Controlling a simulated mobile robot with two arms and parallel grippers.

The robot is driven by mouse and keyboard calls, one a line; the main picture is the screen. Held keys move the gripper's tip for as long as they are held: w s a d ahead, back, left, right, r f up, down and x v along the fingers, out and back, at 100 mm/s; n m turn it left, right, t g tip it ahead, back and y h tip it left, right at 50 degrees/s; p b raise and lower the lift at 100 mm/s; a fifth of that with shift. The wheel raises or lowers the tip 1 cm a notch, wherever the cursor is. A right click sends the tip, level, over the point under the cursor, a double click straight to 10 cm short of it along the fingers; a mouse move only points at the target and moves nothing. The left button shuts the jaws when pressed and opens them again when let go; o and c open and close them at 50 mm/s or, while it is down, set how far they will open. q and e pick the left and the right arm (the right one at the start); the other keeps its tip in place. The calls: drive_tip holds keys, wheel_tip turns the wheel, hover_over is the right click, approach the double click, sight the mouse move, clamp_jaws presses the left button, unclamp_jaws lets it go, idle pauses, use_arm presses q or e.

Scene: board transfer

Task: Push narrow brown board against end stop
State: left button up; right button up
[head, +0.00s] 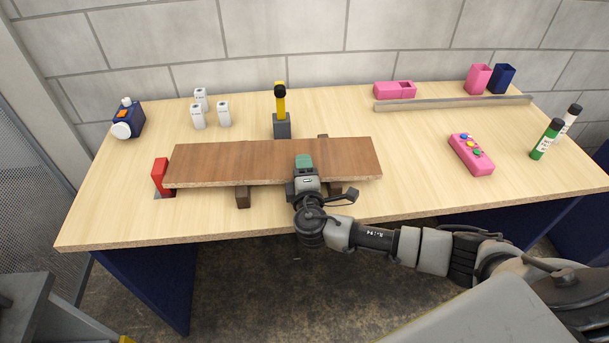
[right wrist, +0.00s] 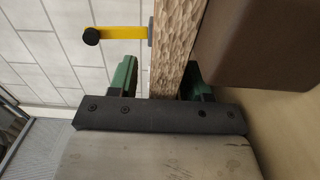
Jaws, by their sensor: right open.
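The brown board (head: 235,160) lies flat and lengthwise on dark wooden support blocks (head: 243,197). Its left end is right beside the red end stop (head: 160,175); I cannot tell if they touch. My right gripper (head: 304,166) is at the board's front edge, right of its middle. In the right wrist view its green fingers are open, one on each side of the board's edge (right wrist: 175,50), without a clear grip. A support block (right wrist: 250,45) is close to the right-hand finger there. My left gripper is not in view.
A yellow post with a black knob (head: 281,105) stands behind the board. White containers (head: 198,117) and a blue device (head: 128,120) are at the back left. A pink button box (head: 471,154), markers (head: 546,140) and a metal rail (head: 450,103) are to the right.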

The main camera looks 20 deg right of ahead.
drive_tip(key=b+v, duration=0.1)
drive_tip(key=v, duration=0.8)
drive_tip(key=shift+s+f+b, duration=0.15)
drive_tip(key=shift+s+b, duration=0.2)
drive_tip(key=shift+b, duration=0.05)
drive_tip(key=shift+s+a, duration=0.2)
drive_tip(key=shift+s, duration=0.3)
